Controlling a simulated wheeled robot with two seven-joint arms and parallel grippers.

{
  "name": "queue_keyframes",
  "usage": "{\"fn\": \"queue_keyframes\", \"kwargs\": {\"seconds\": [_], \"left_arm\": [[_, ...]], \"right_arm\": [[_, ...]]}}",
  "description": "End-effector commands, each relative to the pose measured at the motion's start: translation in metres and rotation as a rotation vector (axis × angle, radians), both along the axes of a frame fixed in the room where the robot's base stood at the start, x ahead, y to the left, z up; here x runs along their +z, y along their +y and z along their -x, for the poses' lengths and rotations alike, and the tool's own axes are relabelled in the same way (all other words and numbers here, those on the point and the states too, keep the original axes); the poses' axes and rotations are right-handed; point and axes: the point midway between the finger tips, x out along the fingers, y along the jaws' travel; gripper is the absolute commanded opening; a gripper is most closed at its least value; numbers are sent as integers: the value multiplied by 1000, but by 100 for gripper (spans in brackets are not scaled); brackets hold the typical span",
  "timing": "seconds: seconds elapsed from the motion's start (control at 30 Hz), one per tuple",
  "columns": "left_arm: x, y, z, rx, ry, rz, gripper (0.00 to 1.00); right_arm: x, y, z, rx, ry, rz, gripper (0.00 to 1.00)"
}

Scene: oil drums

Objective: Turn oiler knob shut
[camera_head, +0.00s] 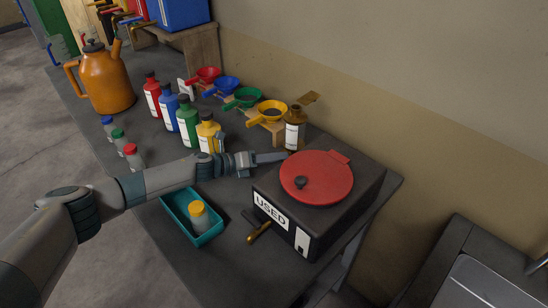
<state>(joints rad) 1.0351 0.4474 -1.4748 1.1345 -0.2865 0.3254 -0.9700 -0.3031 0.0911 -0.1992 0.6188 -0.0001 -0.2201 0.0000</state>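My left gripper (284,156) reaches in from the left over the bench. Its fingertips are near the base of a brown bottle (295,135) with a white label, just behind the black box marked USED (318,231). The fingers show edge-on, so their opening is unclear. A brass tap (259,232) sticks out of the box's front, apart from my gripper. An orange oil can (104,82) with a spout and a dark lid knob stands at the back left. I cannot tell which part is the oiler knob. My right gripper is out of view.
A red round lid (317,178) covers the box top. A teal tray (179,211) holds a yellow-capped jar (198,214). Several coloured bottles and funnels stand behind my arm. Coloured containers with brass taps sit at the top left.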

Motion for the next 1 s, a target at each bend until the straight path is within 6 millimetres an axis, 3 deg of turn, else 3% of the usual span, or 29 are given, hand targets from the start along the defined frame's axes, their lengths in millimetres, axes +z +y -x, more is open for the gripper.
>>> {"fn": "queue_keyframes", "kwargs": {"seconds": [0.07, 0.23, 0.47, 1.0], "left_arm": [[0, 0, 0, 0, 0, 0, 36], [0, 0, 0, 1, 0, -1, 0], [0, 1, -1, 2, -3, -4, 0], [6, 0, 1, 4, -164, -163, 0]], "right_arm": [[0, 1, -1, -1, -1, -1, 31], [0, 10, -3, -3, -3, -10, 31], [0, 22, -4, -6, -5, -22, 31], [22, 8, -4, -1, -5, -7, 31]]}}
